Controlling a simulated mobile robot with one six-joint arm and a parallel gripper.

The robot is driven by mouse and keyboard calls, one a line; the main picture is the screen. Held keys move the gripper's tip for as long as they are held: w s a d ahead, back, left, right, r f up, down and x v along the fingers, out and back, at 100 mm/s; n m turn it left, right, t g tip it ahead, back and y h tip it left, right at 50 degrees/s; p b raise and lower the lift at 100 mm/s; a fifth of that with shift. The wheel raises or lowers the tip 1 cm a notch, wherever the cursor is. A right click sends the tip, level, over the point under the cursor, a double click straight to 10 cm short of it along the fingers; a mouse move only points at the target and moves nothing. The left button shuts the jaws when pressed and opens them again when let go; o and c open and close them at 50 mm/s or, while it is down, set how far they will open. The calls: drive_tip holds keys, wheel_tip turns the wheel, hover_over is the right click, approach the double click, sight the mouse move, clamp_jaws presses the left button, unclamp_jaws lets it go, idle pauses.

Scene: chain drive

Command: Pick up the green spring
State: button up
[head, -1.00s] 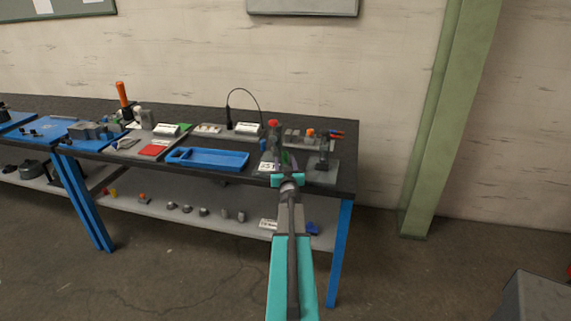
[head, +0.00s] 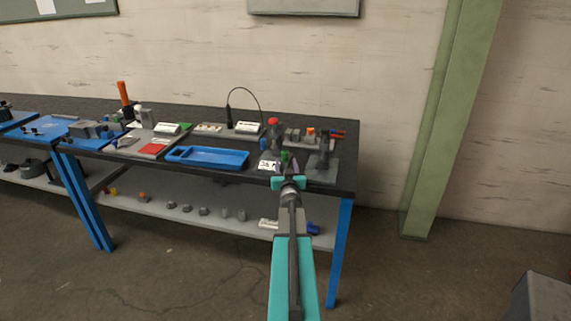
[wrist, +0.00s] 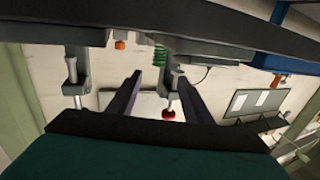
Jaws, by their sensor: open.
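The green spring (head: 285,156) stands at the front right of the workbench, mostly behind my gripper in the head view. In the wrist view, which shows the bench upside down along the top, the green coil (wrist: 160,56) is just beyond the fingertips, roughly centred between them. My gripper (wrist: 159,79) is open with nothing between its dark fingers. In the head view my gripper (head: 286,167) is at the bench's front edge, its fingers apart on either side of the spring. Contact with the spring cannot be told.
A dark post on a base (head: 323,165) stands close on the right. A red-topped post (head: 274,135) stands behind the spring. A white label card (head: 267,165) and a blue tray (head: 207,157) are to the left. A lower shelf (head: 180,206) runs beneath the bench.

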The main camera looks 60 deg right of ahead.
sight(285, 154)
drive_tip(key=shift+s+a+f+b, duration=0.5)
drive_tip(key=shift+a+f+b, duration=0.1)
drive_tip(key=shift+b, duration=1.4)
drive_tip(key=shift+s+a+b, duration=0.2)
drive_tip(key=shift+a+b, duration=0.15)
drive_tip(key=shift+b, duration=0.5)
drive_tip(key=shift+s+r, duration=0.1)
drive_tip(key=shift+r, duration=0.05)
drive_tip(key=shift+x, duration=4.3)
drive_tip(key=shift+r+p+x, duration=0.15)
drive_tip(key=shift+p+x, duration=0.05)
drive_tip(key=shift+x, duration=0.5)
drive_tip(key=shift+r+p+x, duration=0.1)
drive_tip(key=shift+p+x, duration=0.05)
drive_tip(key=shift+x, duration=1.7)
